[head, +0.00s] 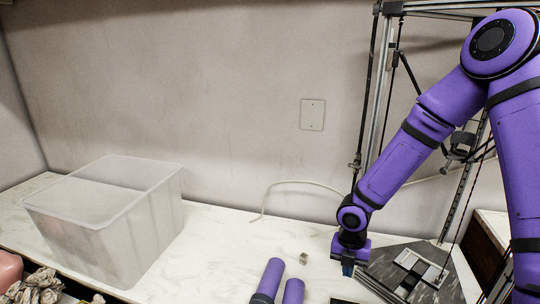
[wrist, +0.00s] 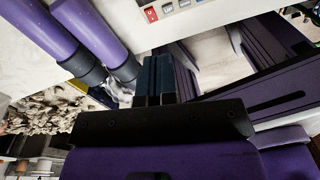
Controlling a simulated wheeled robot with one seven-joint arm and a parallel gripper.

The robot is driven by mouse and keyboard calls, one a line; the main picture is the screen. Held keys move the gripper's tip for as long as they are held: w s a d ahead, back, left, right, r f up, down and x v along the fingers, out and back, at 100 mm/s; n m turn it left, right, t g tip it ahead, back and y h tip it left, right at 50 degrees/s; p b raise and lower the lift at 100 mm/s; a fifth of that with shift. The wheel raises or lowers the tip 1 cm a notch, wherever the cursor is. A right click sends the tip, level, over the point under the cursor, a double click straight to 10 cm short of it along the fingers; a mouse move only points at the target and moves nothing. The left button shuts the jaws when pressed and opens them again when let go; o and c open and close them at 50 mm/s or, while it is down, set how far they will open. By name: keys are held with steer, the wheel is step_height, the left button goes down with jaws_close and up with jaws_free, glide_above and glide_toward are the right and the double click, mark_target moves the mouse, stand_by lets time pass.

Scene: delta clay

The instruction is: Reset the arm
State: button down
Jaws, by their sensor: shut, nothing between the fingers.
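My purple arm comes down from the upper right in the head view. It ends at my gripper (head: 347,268), low over the white counter beside the dark base of the metal-framed machine. In the wrist view my gripper (wrist: 154,80) shows two dark blue fingers closed together with nothing between them. I cannot tell whether the fingertips touch the surface below.
A translucent bin (head: 150,218) stands at left. Two purple cylinders (head: 270,277) with dark bands lie at the front, left of my gripper. A small cube (head: 304,258) sits nearby. The machine's frame (head: 380,90) rises behind my arm. The counter between bin and cube is clear.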

steer(key=s+d+r+m+t+h, duration=0.1)
steer(key=s+d+r+m, duration=0.1)
steer(key=r+m, duration=0.45)
steer(key=s+d+r+m+t+h, duration=0.1)
steer(key=s+d+r+m, duration=0.2)
steer(key=r, duration=0.6)
steer(key=s+d+r+m+t+h, duration=0.1)
steer(key=d+r+m, duration=0.1)
steer(key=r+m, duration=0.5)
steer(key=s+r+m+t+y, duration=0.3)
steer(key=s+r+m, duration=1.1)
steer(key=s, duration=0.2)
steer(key=shift+r, duration=0.2)
